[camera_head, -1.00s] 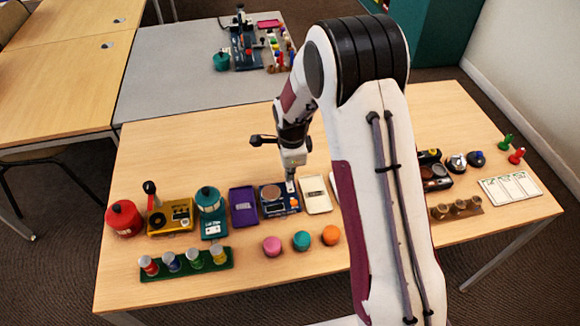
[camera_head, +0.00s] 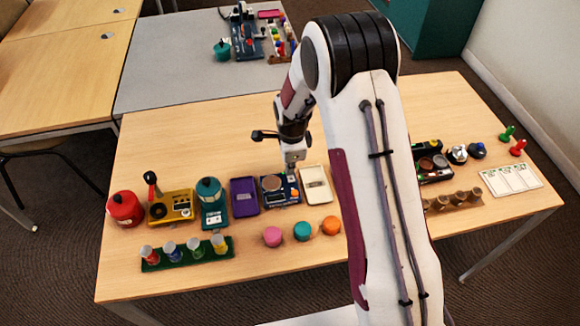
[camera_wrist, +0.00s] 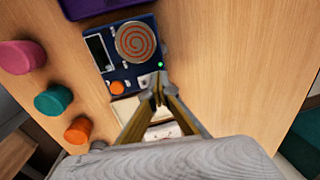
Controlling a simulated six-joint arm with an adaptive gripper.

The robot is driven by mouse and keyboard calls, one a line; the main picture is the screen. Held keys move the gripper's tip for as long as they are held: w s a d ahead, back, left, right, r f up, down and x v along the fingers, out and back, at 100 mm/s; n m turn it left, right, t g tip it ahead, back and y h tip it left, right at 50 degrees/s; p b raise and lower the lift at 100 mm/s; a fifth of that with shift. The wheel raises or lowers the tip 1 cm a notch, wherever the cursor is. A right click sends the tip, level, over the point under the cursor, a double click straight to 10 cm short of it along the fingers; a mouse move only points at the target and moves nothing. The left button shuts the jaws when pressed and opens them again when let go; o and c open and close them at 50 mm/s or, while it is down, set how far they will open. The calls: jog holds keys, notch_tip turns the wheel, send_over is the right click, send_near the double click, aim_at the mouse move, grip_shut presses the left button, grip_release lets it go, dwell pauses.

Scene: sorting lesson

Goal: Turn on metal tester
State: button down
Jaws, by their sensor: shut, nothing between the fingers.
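The metal tester (camera_head: 282,195) is a dark blue box with a round copper spiral plate, a small screen and an orange round control. It lies flat near the middle of the table. In the wrist view the metal tester (camera_wrist: 128,74) shows a green light (camera_wrist: 160,64) lit near one corner. My gripper (camera_head: 291,167) is at the tester's back right corner, pointing down. In the wrist view my gripper (camera_wrist: 158,92) is shut and empty, with its tips close by a small pale switch on the tester's edge. I cannot tell whether they touch.
A purple tray (camera_head: 244,197) lies left of the tester and a white tray (camera_head: 315,184) right of it, both close. Pink (camera_head: 272,236), teal (camera_head: 303,231) and orange (camera_head: 331,225) pieces stand in front. The table behind the tester is clear.

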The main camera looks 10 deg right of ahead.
jog(key=shift+s, duration=0.35)
jog(key=shift+s+r, duration=0.1)
jog(key=shift+s, duration=0.35)
jog(key=shift+r, duration=0.15)
dwell(0.3)
notch_tip(320, 180, up, 14)
jog(key=w, duration=0.2)
jog(key=shift+f, duration=0.2)
dwell(0.4)
jog(key=shift+n, duration=0.3)
